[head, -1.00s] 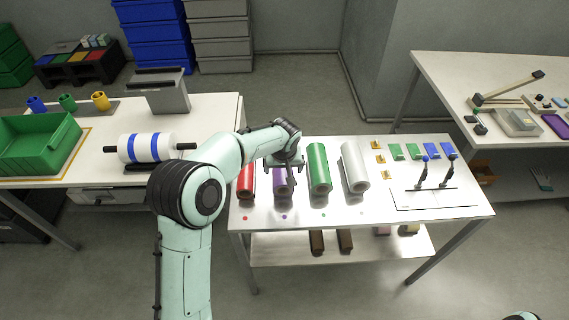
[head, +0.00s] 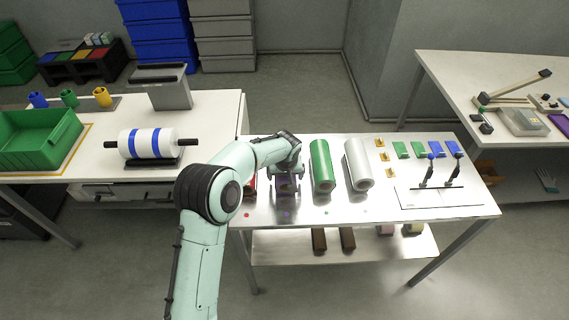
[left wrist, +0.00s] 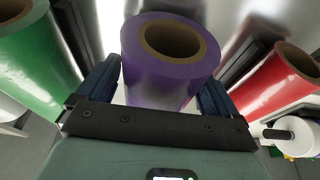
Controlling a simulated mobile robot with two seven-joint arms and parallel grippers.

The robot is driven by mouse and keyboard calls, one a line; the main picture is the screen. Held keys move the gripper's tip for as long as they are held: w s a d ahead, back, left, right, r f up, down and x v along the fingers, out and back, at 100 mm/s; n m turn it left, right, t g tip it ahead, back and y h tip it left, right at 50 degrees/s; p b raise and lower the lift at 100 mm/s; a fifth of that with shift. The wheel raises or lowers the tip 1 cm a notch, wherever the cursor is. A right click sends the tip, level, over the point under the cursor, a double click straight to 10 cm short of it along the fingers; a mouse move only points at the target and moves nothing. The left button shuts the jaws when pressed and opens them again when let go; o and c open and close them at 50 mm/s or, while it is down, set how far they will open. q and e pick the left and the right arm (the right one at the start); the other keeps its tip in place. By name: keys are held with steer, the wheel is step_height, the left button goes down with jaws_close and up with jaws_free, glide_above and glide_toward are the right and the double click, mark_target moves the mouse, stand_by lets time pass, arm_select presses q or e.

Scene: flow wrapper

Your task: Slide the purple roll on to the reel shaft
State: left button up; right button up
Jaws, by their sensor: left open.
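The purple roll (left wrist: 172,75) stands out in the left wrist view, with its brown hollow core facing the camera. In the head view my left gripper and wrist hide most of the purple roll (head: 287,187). My left gripper (head: 286,187) is over the roll on the steel table. In the left wrist view the open left gripper (left wrist: 157,92) has one finger on each side of the roll; I cannot tell whether they touch it. I cannot identify a bare reel shaft. My right gripper is out of view.
The green roll (head: 321,166) and white roll (head: 357,165) lie to the right, close by. The red roll (left wrist: 277,83) is on the other side, mostly hidden in the head view. A blue-banded white roll (head: 170,142) with black shaft ends rests on the left table (head: 215,110).

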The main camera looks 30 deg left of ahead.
arm_select(q)
steer(key=c, duration=1)
steer(key=shift+r+p, duration=1.3)
steer(key=shift+r, duration=1.75)
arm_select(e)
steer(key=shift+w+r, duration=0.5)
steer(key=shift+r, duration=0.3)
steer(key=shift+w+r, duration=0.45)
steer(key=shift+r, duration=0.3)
